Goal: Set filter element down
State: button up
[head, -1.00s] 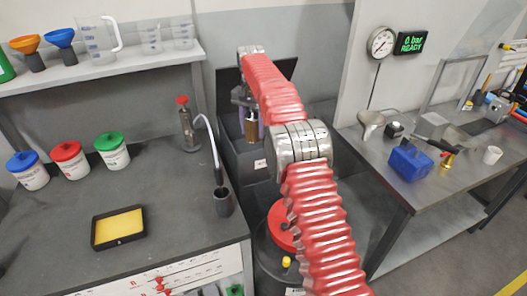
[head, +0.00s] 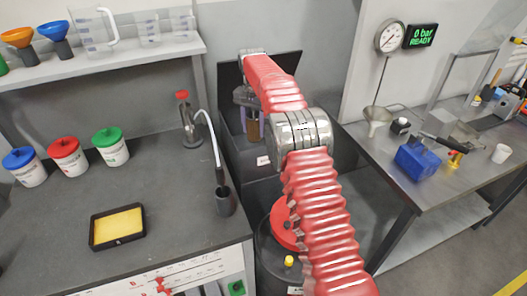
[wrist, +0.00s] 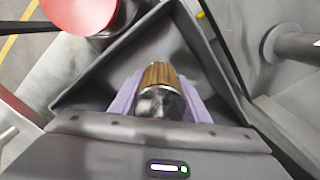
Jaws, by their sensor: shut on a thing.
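The filter element (wrist: 160,76) is a brown pleated cylinder with a shiny metal end, seen in the wrist view. My gripper (wrist: 158,100) is shut on it, with a purple finger on each side. In the head view the filter element (head: 253,129) hangs below my gripper (head: 250,112), over the open dark grey bin (head: 236,155). The bin's walls also surround it in the wrist view (wrist: 95,84). Whether the filter element touches the bin's floor cannot be told.
The bin's raised lid (head: 288,66) stands behind my arm. A red-topped drum (head: 284,228) is in front of the bin. On the left bench are a dark cup (head: 224,200), a yellow-filled tray (head: 118,226) and lidded tubs. The right bench holds a blue block (head: 416,160).

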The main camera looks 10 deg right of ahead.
jog(key=shift+f, duration=1.35)
jog(key=shift+f, duration=0.1)
jog(key=shift+f, duration=2.4)
jog(key=shift+f, duration=2.5)
jog(key=shift+f, duration=0.15)
jog(key=o, duration=1.1)
